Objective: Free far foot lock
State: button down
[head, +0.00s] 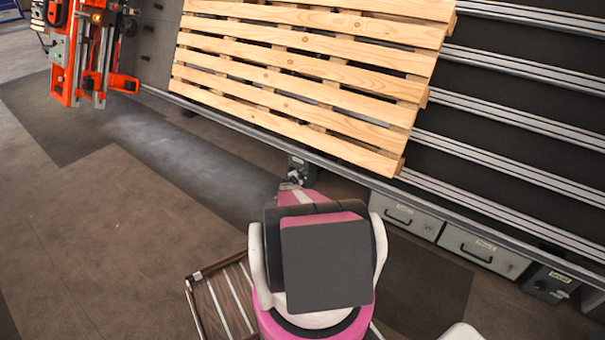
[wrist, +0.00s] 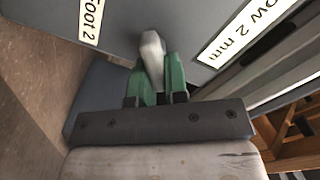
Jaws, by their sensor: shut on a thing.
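In the wrist view my gripper (wrist: 157,78) has its two green fingers shut around a short pale grey lever (wrist: 152,45). In the head view this foot housing (head: 301,164) is a small dark box under the edge of the line, below the pallet's near corner. My gripper (head: 292,184) reaches it there, and my arm hides part of the area. The lever's base is partly hidden by the fingers.
A wooden slatted pallet (head: 300,75) lies on the line beside metal rails (head: 520,120). Grey drawers (head: 483,252) and another foot unit (head: 551,284) sit under the edge to the right. An orange machine (head: 85,55) stands at upper left. The floor at left is clear.

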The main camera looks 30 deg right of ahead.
jog(key=m, duration=0.3)
jog(key=shift+s+f+m, duration=0.15)
jog(key=shift+f+m, duration=0.15)
jog(key=shift+f, duration=0.05)
jog(key=shift+f+m, duration=0.15)
jog(key=shift+m, duration=0.8)
jog(key=shift+f+m, duration=0.1)
jog(key=shift+m, duration=0.85)
jog(key=c, duration=1.1)
grip_release()
jog(key=v, duration=1)
jog(key=shift+s+a, duration=0.2)
jog(key=shift+a, duration=0.15)
